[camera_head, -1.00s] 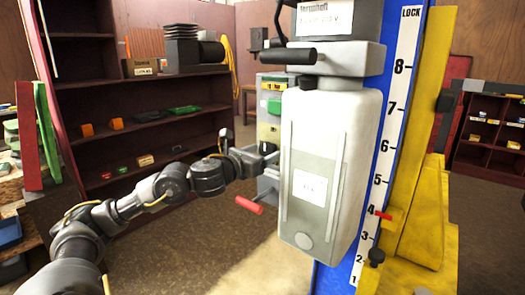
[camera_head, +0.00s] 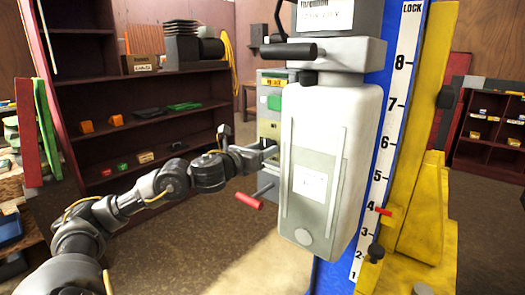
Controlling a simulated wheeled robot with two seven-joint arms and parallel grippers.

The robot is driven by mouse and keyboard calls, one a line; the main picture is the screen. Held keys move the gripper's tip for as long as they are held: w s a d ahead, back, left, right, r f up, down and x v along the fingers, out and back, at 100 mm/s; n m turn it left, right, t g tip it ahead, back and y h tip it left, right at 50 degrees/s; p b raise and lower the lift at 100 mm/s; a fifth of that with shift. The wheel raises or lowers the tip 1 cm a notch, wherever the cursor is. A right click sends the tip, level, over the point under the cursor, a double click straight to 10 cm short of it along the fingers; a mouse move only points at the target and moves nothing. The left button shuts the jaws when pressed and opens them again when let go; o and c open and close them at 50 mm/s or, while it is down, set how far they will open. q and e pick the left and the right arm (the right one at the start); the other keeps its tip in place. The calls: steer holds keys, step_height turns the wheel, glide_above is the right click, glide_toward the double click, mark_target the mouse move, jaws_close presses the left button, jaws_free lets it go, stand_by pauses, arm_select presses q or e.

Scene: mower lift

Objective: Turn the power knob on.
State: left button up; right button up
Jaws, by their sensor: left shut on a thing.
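The grey control box (camera_head: 268,128) stands behind the white machine housing (camera_head: 349,115). It has a green patch and a yellow label near its top. My left gripper (camera_head: 268,153) reaches in from the left at the front of this box, beside the housing's left edge. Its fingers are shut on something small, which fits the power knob. The knob itself is hidden by the fingers, so its angle cannot be read. My right gripper is not in view.
A crank with a red handle (camera_head: 249,201) sticks out just below my left gripper. A black bar handle (camera_head: 289,51) juts out above. The yellow lift frame (camera_head: 424,215) and blue scale post stand at right. A dark red shelf (camera_head: 140,130) stands behind my arm.

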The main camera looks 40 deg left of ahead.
arm_select(q)
steer(key=n, duration=0.4)
steer(key=n+p, duration=0.1)
steer(key=n, duration=0.3)
steer(key=shift+n, duration=0.4)
steer(key=n+p, duration=0.1)
steer(key=n, duration=0.2)
steer(key=shift+r+n, duration=0.1)
steer(key=shift+n, duration=0.2)
steer(key=shift+n+p, duration=1.35)
steer(key=shift+n, duration=0.85)
steer(key=o, duration=1)
steer(key=shift+s, duration=0.1)
